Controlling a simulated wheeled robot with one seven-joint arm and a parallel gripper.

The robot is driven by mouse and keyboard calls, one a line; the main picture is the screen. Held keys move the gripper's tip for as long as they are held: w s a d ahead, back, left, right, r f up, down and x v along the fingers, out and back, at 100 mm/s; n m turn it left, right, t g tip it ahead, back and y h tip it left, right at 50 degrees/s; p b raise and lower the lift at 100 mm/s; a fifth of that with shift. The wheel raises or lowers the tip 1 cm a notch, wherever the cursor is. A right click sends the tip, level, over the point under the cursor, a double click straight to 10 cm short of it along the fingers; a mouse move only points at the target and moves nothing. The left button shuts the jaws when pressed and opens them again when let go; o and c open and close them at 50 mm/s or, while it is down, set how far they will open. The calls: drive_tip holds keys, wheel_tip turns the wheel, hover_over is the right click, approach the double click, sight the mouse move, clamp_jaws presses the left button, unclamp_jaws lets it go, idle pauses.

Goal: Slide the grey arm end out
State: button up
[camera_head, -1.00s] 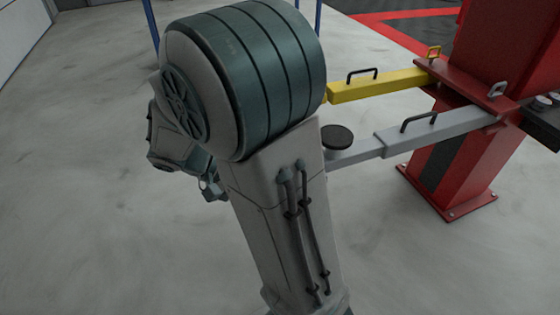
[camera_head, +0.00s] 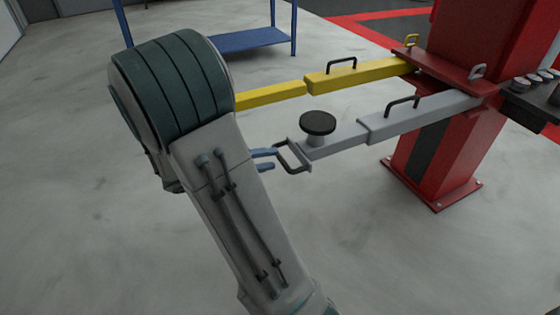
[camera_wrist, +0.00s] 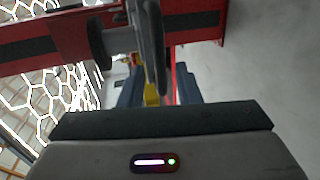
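The grey arm end (camera_head: 345,142) sticks out to the left from the thicker grey sleeve (camera_head: 425,118) on the red post. It carries a round black pad (camera_head: 318,122) on top and a dark pull handle (camera_head: 291,157) at its tip. My gripper (camera_head: 272,160) has two blue fingers, spread apart, with their tips at the handle's left bar. In the wrist view the handle (camera_wrist: 152,45) shows as a dark upright bar between the two open fingers (camera_wrist: 158,88). Contact cannot be told. My forearm hides the gripper's base in the head view.
A yellow arm (camera_head: 350,76) with its own handle runs behind the grey one. The red post (camera_head: 440,160) stands at right, with a dark tray (camera_head: 530,95) of small parts beside it. A blue shelf (camera_head: 240,40) is at the back. The front floor is clear.

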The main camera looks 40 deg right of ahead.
sight(278, 158)
drive_tip(key=shift+b+x, duration=0.3)
drive_tip(key=shift+x, duration=1.75)
